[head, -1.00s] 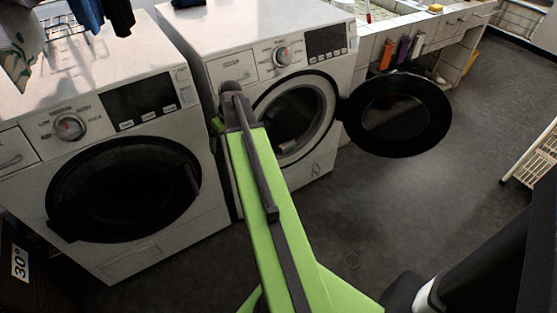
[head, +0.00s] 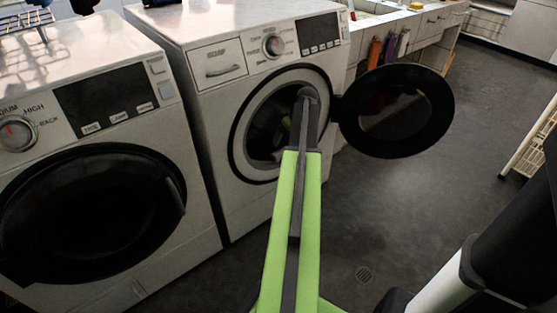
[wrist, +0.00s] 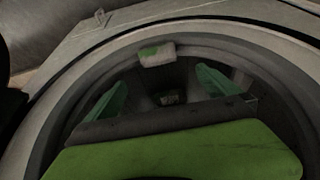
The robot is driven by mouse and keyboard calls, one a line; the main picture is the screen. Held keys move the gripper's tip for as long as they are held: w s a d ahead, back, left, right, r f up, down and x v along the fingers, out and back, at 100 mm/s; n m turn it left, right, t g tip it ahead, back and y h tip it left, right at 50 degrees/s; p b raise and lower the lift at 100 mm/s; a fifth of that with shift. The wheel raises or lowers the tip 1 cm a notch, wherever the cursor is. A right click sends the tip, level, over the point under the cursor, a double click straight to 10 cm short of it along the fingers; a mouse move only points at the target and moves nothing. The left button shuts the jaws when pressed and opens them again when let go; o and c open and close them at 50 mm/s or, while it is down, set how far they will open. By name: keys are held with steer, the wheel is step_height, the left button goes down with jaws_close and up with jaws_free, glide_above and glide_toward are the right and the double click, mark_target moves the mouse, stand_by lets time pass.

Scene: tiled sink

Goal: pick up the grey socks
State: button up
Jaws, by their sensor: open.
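No grey socks can be made out for certain. A small greyish patch (wrist: 170,98) shows deep in the dark drum in the wrist view, too dim to identify. The right washing machine (head: 215,130) has its round black door (head: 395,112) swung open to the right. My gripper (wrist: 162,93) is at the drum opening, its two green fingers spread apart with nothing seen between them. In the head view my arm reaches to this opening and mostly hides the gripper.
The left washing machine (head: 195,205) has its dark door shut. The light opening rim (wrist: 52,95) surrounds my gripper closely. A sink counter with bottles (head: 390,48) stands behind the open door. A white rack (head: 530,140) is at the right; the grey floor between is clear.

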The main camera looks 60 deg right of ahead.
mark_target(281, 150)
steer(key=b+x, duration=0.6)
steer(key=x, duration=0.2)
steer(key=shift+w+f, duration=0.1)
steer(key=shift+f, duration=0.25)
steer(key=shift+r, duration=0.15)
steer(key=b+x, duration=0.5)
steer(key=shift+d+f, duration=0.25)
steer(key=shift+r, duration=0.2)
steer(key=shift+c, duration=0.4)
steer(key=c, duration=1.3)
